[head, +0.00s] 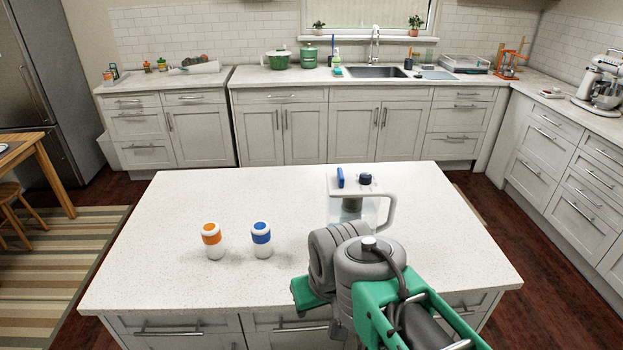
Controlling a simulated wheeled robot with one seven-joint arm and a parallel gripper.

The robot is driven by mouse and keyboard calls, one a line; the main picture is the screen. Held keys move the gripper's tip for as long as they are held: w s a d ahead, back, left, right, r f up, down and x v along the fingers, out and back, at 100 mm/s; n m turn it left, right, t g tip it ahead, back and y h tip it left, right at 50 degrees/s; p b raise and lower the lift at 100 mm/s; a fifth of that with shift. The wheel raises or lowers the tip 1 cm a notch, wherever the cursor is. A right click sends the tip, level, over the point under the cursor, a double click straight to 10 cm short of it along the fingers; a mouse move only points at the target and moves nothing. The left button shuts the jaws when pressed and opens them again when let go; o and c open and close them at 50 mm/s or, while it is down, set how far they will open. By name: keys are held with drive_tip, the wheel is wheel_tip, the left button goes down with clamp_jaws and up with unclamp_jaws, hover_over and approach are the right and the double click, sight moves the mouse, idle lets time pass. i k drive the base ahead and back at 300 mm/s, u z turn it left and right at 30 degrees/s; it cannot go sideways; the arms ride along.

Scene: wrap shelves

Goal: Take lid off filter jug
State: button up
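The filter jug (352,210) stands upright on the island counter, right of its middle and near the far edge. It has a clear body and a pale handle (389,212) on its right side. Its white lid (352,187) is on top, with a blue tab (340,177) at the left and a dark round knob (365,179) beside it. My arm covers the jug's lower part. My grey and green arm is folded at the near side of the counter. I cannot make out my gripper; it appears hidden behind the arm or out of frame.
An orange-banded white container (212,241) and a blue-banded one (261,240) stand left of the jug on the island counter (160,270). The counter's left half is otherwise clear. Back counters hold a sink (375,72), a green pot (277,60) and a mixer (601,82).

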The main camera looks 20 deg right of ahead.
sight(340, 184)
drive_tip(key=u, duration=3.55)
drive_tip(key=k, duration=0.7)
drive_tip(key=z, duration=1.35)
